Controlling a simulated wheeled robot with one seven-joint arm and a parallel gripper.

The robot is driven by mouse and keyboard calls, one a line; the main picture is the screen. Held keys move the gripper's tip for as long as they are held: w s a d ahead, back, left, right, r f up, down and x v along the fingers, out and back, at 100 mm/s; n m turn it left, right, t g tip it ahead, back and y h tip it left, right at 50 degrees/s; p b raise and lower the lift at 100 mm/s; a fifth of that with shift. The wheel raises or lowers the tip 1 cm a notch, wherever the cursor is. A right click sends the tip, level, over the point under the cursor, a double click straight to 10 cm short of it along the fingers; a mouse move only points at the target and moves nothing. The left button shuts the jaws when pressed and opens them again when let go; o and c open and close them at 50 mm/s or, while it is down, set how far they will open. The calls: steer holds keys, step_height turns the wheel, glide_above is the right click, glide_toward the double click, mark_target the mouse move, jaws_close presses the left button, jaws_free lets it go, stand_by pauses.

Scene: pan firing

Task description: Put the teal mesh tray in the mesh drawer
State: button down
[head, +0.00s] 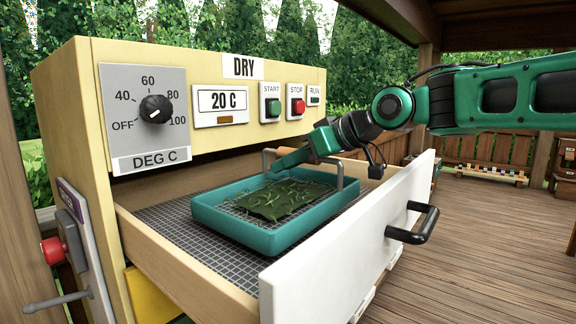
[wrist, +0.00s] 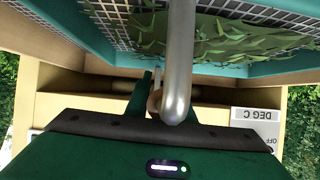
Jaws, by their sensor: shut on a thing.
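The teal mesh tray (head: 262,237) holds green leaves (head: 270,200) and has a metal handle with a wooden grip. It is inside the open mesh drawer (head: 178,262), level, over the drawer's wire mesh floor. I cannot tell whether it rests on the mesh or hangs just above it. My gripper (head: 281,162) reaches in from the right and is shut on the tray's handle. In the wrist view, my gripper (wrist: 153,98) closes around the wooden grip beside the metal post, and the tray (wrist: 260,68) fills the top. The fingertips are partly hidden there.
The drawer's white front (head: 335,235) with a black pull (head: 413,225) stands out to the right. The cream dryer (head: 65,110) with its dial (head: 156,109) and buttons rises behind. Bare mesh shows left of and in front of the tray.

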steer(key=shift+f, duration=0.55)
steer(key=c, duration=1.5)
jaws_free()
steer(key=shift+c, duration=0.2)
